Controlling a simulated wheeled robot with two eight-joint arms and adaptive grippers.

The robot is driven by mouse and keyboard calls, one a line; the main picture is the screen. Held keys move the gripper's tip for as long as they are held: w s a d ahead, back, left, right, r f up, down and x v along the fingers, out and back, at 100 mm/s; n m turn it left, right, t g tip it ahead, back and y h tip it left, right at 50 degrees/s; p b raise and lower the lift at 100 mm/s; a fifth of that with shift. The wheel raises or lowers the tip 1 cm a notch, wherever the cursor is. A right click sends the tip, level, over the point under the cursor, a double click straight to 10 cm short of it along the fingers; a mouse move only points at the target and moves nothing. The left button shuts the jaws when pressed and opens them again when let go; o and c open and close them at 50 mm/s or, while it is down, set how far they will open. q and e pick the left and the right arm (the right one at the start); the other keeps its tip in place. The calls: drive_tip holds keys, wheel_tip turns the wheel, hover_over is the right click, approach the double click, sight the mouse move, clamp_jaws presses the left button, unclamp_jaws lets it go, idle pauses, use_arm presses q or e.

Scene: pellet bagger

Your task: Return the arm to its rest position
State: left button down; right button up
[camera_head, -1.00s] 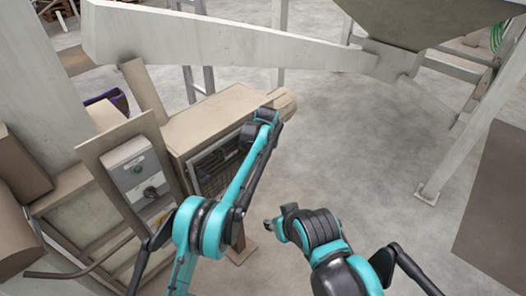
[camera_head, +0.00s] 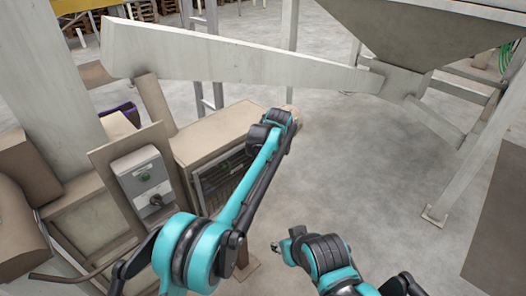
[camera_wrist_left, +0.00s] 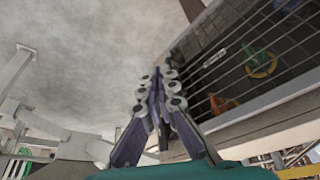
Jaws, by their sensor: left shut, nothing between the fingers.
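My left arm (camera_head: 248,180) reaches from the lower left of the head view, in front of a beige cabinet. Its gripper is hidden there. In the left wrist view my left gripper (camera_wrist_left: 158,82) is shut and empty, its fingers together. It is beside a cabinet's barred opening and appears apart from it, with grey floor beyond.
The beige cabinet (camera_head: 215,135) and a grey control box (camera_head: 146,180) stand close by the left arm. A long pale beam (camera_head: 240,65) and a hopper (camera_head: 420,35) cross above. Open concrete floor (camera_head: 370,170) lies in the middle and right.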

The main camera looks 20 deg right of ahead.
use_arm(q)
drive_tip(key=s+a+r+b, duration=0.1)
drive_tip(key=s+a+b, duration=0.2)
drive_tip(key=a, duration=0.6)
drive_tip(key=s+a+r+n+t+b, duration=0.15)
drive_tip(key=s+a, duration=0.25)
drive_tip(key=a, duration=0.4)
drive_tip(key=s+a+b, duration=0.3)
drive_tip(key=a+b, duration=0.1)
drive_tip(key=a, duration=0.5)
drive_tip(key=s+a+f+b, duration=0.3)
drive_tip(key=s+a+f, duration=0.5)
drive_tip(key=s, duration=0.3)
drive_tip(key=s+a+f+t+b, duration=0.1)
drive_tip(key=s+a+f+b, duration=0.3)
drive_tip(key=s+a+f, duration=0.4)
drive_tip(key=s+f+n, duration=0.1)
drive_tip(key=s, duration=0.2)
drive_tip(key=shift+s+a+y, duration=0.25)
drive_tip(key=shift+a+y, duration=0.05)
drive_tip(key=shift+y, duration=0.1)
use_arm(e)
wheel_tip(320, 180, down, 16)
drive_tip(key=shift+w, duration=0.2)
use_arm(q)
drive_tip(key=c, duration=2.3)
unclamp_jaws()
drive_tip(key=shift+t, duration=0.25)
